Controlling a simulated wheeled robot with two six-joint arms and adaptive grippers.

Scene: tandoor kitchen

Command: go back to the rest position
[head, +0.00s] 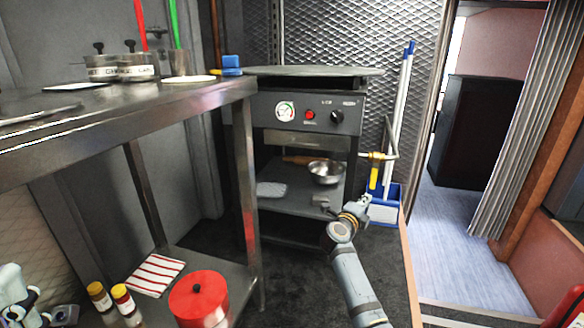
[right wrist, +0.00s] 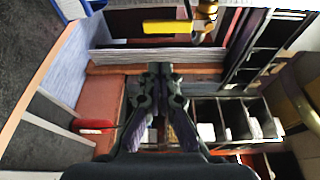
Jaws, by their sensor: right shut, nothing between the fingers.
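My right gripper (head: 362,204) is in front of the oven's right side, near the floor caddy. Its fingers are small in the head view; the right wrist view shows its dark fingers (right wrist: 160,72) shut together with nothing between them. A brass valve with a yellow lever (head: 373,178) is on the pipe beside the oven, just above the gripper in the head view. The lever also shows at the top of the right wrist view (right wrist: 172,27), apart from the fingertips. Part of my left arm shows at the lower left corner; its fingers cannot be made out.
A steel table (head: 190,95) with a lower shelf stands at left, with a red pot (head: 198,300) and striped cloth (head: 157,276) below. The oven (head: 262,115) holds a metal bowl (head: 326,172) underneath. A blue caddy (head: 384,208) stands right of it. The doorway floor (head: 465,255) is clear.

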